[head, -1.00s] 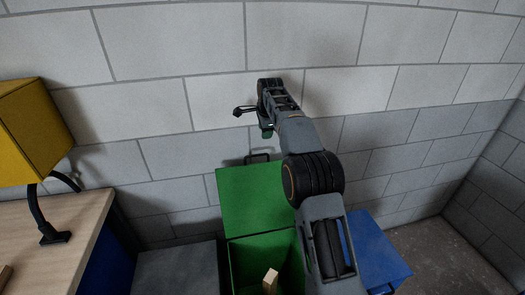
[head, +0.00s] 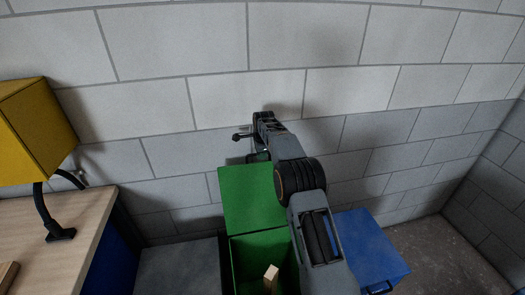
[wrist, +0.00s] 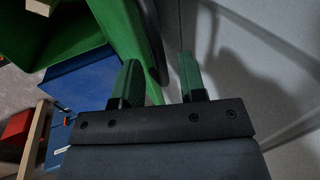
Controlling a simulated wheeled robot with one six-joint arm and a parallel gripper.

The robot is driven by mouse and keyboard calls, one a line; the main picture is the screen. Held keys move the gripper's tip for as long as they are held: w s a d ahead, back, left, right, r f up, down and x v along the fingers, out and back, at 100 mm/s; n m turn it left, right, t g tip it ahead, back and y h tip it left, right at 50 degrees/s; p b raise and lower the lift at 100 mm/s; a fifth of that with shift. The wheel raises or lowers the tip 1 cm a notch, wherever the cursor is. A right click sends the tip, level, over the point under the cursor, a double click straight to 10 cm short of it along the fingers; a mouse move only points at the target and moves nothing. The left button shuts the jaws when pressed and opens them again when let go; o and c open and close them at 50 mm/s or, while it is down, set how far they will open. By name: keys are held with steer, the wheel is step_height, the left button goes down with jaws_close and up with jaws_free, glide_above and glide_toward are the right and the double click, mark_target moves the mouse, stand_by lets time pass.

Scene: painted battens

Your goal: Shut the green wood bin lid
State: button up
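The green wood bin (head: 260,250) stands below the wall with its green lid (head: 250,198) raised and leaning back near the wall. A pale wood piece (head: 271,274) sticks up in the bin. My gripper (head: 258,156) is at the lid's top edge, over the place of its handle, which it hides in the head view. In the wrist view, my gripper (wrist: 160,76) is open, its two green-padded fingers apart. The lid (wrist: 122,30) and its dark handle (wrist: 151,42) lie just beyond and between the fingertips. I cannot tell whether they touch.
A blue bin (head: 372,248) stands right of the green one and a grey box (head: 180,268) left of it. A workbench (head: 50,220) with a yellow box-like thing (head: 38,130) is at the left. The block wall (head: 200,50) is close behind the lid.

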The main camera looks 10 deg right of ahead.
steer(key=shift+f, duration=0.25)
steer(key=shift+c, duration=0.3)
jaws_close()
